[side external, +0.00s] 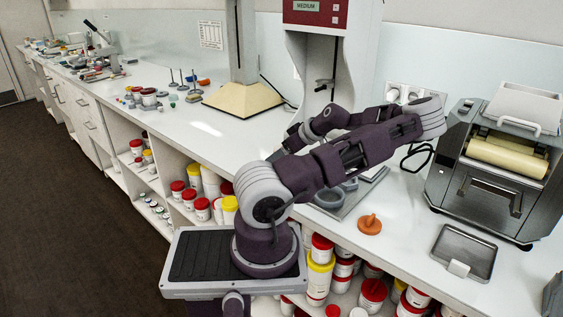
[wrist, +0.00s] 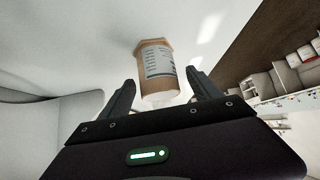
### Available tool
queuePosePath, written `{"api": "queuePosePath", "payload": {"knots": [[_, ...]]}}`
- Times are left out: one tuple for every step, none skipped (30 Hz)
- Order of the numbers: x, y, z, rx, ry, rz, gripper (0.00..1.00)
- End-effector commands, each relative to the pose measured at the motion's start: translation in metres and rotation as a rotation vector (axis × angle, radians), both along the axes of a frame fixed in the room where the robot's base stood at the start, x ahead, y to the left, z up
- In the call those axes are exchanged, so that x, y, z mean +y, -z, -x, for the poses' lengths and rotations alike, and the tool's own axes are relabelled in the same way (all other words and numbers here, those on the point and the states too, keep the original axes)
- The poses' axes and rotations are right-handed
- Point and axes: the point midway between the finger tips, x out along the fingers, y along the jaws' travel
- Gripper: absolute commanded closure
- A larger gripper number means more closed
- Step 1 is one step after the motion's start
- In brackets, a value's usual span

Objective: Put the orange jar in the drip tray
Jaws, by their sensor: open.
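The orange jar (wrist: 157,72), an amber container with a white printed label, shows in the wrist view between the two fingers of my open gripper (wrist: 162,79). Gaps show on both sides of it, so the fingers do not appear to grip it. In the side external view my gripper (side external: 291,139) is low over the counter behind my forearm, and I cannot make out the jar there. A shallow grey metal tray (side external: 470,247), apparently the drip tray, lies at the right, in front of the roller mill. It holds a small whitish block at its near edge.
The roller mill (side external: 500,160) stands at the right. An orange knobbed disc (side external: 369,225) lies near the counter's front edge. A red and white machine (side external: 325,60) and a stand with a cream base (side external: 243,99) are behind. Counter between disc and tray is clear.

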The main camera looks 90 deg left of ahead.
Motion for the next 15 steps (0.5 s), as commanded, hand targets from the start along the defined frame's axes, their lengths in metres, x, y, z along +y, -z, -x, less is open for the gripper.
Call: {"api": "queuePosePath", "payload": {"knots": [[0.005,0.007,0.007,0.000,-0.005,0.001,0.27],[0.008,0.011,0.009,0.000,-0.003,0.000,0.27],[0.011,0.015,0.013,-0.001,-0.003,0.001,0.27],[0.012,0.018,0.014,-0.002,-0.001,0.000,0.27],[0.014,0.019,0.015,-0.002,-0.001,-0.001,0.27],[0.015,0.021,0.016,-0.003,0.000,-0.002,0.27],[0.015,0.022,0.016,-0.003,0.000,-0.001,0.27],[0.015,0.022,0.016,-0.004,0.001,-0.001,0.27],[0.015,0.022,0.016,-0.004,0.001,-0.001,0.27],[0.015,0.022,0.016,-0.004,0.001,-0.001,0.27],[0.015,0.022,0.016,-0.004,0.001,-0.001,0.27],[0.015,0.022,0.016,-0.004,0.001,-0.001,0.29],[0.015,0.022,0.016,-0.004,0.001,-0.001,0.35],[0.015,0.022,0.016,-0.004,0.000,-0.002,0.41],[0.015,0.022,0.016,-0.004,0.000,-0.002,0.49]]}}
